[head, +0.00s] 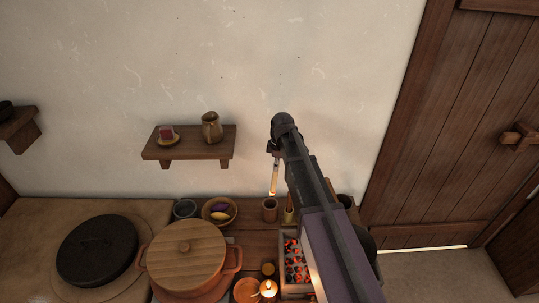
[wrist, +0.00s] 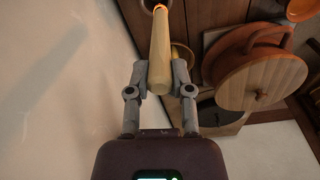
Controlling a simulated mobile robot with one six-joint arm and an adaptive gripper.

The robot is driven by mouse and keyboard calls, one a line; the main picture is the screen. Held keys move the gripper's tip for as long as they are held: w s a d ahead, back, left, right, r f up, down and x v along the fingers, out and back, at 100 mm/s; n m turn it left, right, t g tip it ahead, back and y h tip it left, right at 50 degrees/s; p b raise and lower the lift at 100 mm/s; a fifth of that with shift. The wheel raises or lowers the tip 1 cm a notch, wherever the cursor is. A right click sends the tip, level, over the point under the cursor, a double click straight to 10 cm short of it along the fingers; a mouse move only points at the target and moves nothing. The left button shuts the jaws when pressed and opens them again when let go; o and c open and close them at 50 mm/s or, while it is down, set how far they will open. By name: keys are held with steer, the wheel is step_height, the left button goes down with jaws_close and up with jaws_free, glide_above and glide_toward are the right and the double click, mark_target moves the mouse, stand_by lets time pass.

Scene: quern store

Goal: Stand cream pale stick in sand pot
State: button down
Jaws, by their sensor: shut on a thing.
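The cream pale stick (head: 274,177) hangs close to upright below my gripper (head: 273,151). In the wrist view my gripper (wrist: 160,78) is shut on the thick near end of the stick (wrist: 160,50), with a finger on each side. The stick's far end has an orange glow around it. A small brown pot (head: 270,211), which may be the sand pot, stands on the counter under the stick. In the head view the lower end of the stick is just above or at the pot's mouth; I cannot tell whether they touch. The pot's inside is hidden.
A lit candle (head: 268,290), a tray of glowing coals (head: 293,262) and a lidded orange pot (head: 187,256) stand nearby. A bowl (head: 220,211) is left of the brown pot. A wall shelf (head: 187,153) bears a jug (head: 211,128). The wall is close behind.

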steer(key=shift+w+a+r+h+p, duration=0.15)
steer(key=shift+w+a+r+h, duration=0.1)
steer(key=shift+w+a, duration=0.25)
steer(key=shift+w+a+r+h+p, duration=0.15)
steer(key=shift+w+a+r+h, duration=0.15)
steer(key=shift+a, duration=0.35)
steer(key=shift+f, duration=0.2)
step_height(320, 180, down, 14)
steer(key=b, duration=1.4)
steer(key=shift+r, duration=0.15)
steer(key=shift+c, duration=2.2)
jaws_free()
steer(key=shift+r, duration=0.15)
